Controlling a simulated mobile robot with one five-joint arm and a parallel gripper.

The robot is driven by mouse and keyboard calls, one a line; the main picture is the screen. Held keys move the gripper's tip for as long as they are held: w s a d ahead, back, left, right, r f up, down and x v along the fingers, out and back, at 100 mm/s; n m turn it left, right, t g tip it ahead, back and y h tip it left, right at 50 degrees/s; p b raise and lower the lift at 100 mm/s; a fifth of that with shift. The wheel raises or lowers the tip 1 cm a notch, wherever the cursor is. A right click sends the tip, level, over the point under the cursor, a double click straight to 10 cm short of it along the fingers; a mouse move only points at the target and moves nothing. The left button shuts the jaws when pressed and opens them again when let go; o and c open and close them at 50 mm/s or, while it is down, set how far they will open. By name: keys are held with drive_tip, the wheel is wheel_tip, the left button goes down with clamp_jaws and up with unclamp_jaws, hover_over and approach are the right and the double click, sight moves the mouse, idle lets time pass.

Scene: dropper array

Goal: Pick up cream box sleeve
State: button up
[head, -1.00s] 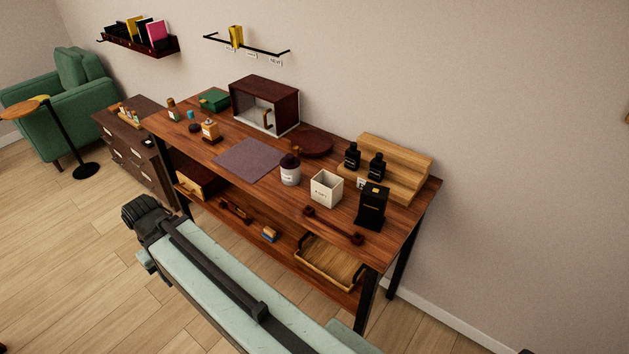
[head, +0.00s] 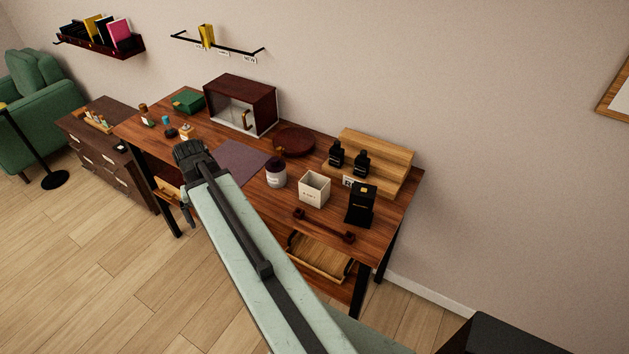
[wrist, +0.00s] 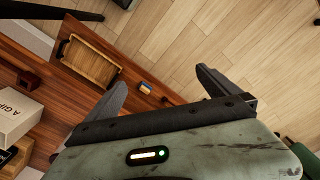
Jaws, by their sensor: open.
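The cream box sleeve (head: 314,190) is a small open-topped cream box with dark lettering, standing upright on the wooden table (head: 215,163) between a white jar and a tall black box. Part of it shows at the left edge of the wrist view (wrist: 15,118). My gripper (wrist: 160,82) is open and empty, with its two fingers spread apart. In the head view my gripper (head: 190,160) is near the table's front edge, left of the cream box sleeve and apart from it. Its fingers are mostly hidden there.
A white jar (head: 276,174), a black box (head: 361,204) and a dark red bar-shaped holder (head: 323,226) stand around the sleeve. A stepped wooden stand (head: 372,160) with black bottles is behind. A wooden tray (head: 318,258) is on the lower shelf. A purple mat (head: 243,160) lies clear.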

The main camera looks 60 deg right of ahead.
drive_tip(key=s+d+r+m+p, duration=0.2)
drive_tip(key=s+d+r+m, duration=0.3)
drive_tip(key=d, duration=0.6)
drive_tip(key=s+d+r+m+p, duration=0.2)
drive_tip(key=s+d+m+p, duration=0.1)
drive_tip(key=s+d, duration=0.6)
drive_tip(key=s+d+f+m+b, duration=0.1)
drive_tip(key=s+d+m, duration=0.1)
drive_tip(key=s+d, duration=0.45)
drive_tip(key=f+b, duration=0.8)
drive_tip(key=shift+w+d+f, duration=0.1)
drive_tip(key=shift+w+f, duration=0.15)
drive_tip(key=shift+w, duration=0.15)
drive_tip(key=shift+r, duration=0.15)
drive_tip(key=c, duration=1.4)
